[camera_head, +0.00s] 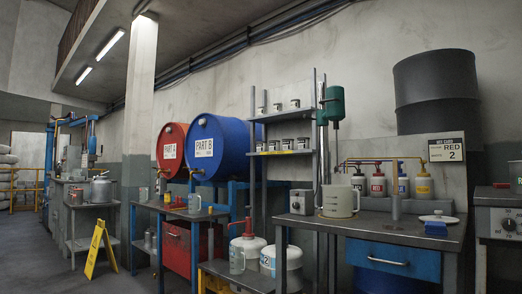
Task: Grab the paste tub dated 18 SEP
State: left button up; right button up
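Several small white tubs with dark labels stand on a two-tier grey shelf (282,116) in the middle of the head view. One upper-tier tub (295,103) is at the right of its row, with others to its left. One lower-tier tub (303,143) is also at the right of its row. These may be the paste tubs, but their labels are too small to read, so I cannot tell which bears 18 SEP. Neither of my grippers shows in this view.
A bench (400,228) below holds a white jug (340,200), a grey control box (301,201) and several coloured pump bottles (377,183). Red (172,150) and blue (219,147) drums lie left of the shelf. A yellow floor sign (97,249) stands on open floor at left.

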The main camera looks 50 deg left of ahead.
aim_at(302, 142)
jog(key=j+u, duration=0.1)
jog(key=j, duration=0.5)
jog(key=i+j+u, duration=0.1)
jog(key=j, duration=0.45)
jog(key=i+j+u, duration=0.15)
jog(key=j, duration=0.4)
jog(key=i+j+u, duration=0.1)
jog(key=j, duration=0.45)
jog(key=i+j+u, duration=0.1)
jog(key=j, duration=0.45)
jog(key=i+j+u, duration=0.1)
jog(key=i+j, duration=0.2)
jog(key=j, duration=0.2)
jog(key=i+j+u, duration=0.1)
jog(key=j, duration=0.45)
jog(key=i+j+u, duration=0.15)
jog(key=i+j, duration=0.15)
jog(key=j, duration=0.15)
